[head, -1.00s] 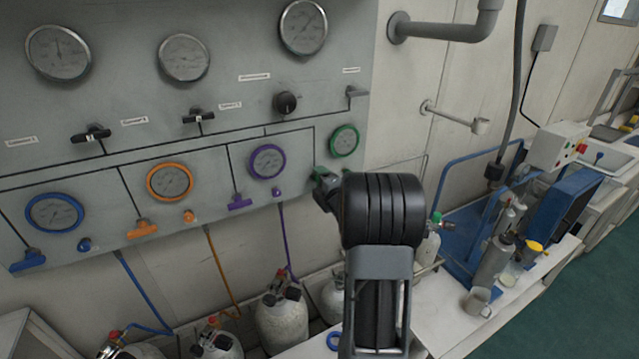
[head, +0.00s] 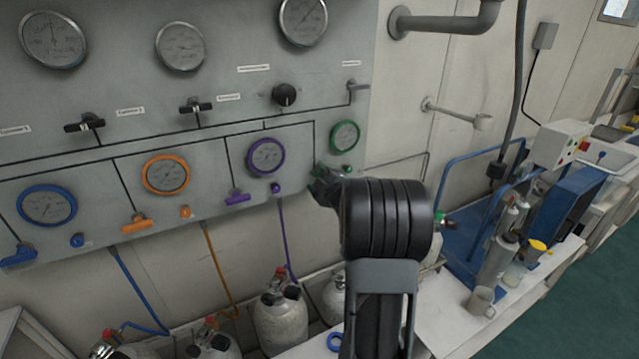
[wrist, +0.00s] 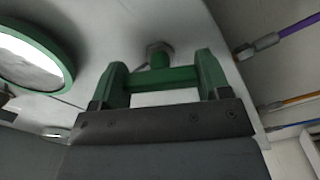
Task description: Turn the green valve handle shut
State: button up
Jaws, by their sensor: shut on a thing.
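The green valve handle (wrist: 160,86) shows in the wrist view as a crossbar on a short stem, with a hex nut where it meets the grey panel. My gripper (wrist: 162,76) is shut on it, with one jaw at each end of the bar. In the head view my gripper (head: 325,188) is at the lower right of the panel, below the green-rimmed gauge (head: 345,136). There my gripper and wrist hide most of the handle.
The grey panel (head: 215,85) also carries purple (head: 237,198), orange (head: 136,224) and blue (head: 18,256) valve handles to the left. A small green knob (head: 347,169) is close to the right of my gripper. Gas cylinders (head: 281,322) stand below. A bench with bottles is at the right.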

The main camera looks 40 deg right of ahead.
jog(key=m, duration=1.1)
jog(key=shift+m+p, duration=0.3)
jog(key=shift+m, duration=0.1)
dwell(0.4)
jog(key=o, duration=0.9)
jog(key=s, duration=0.4)
jog(key=s+a+b, duration=0.1)
jog(key=s, duration=0.4)
jog(key=s+a, duration=0.1)
jog(key=s, duration=0.3)
jog(key=shift+s+b, duration=0.35)
jog(key=shift+b, duration=0.05)
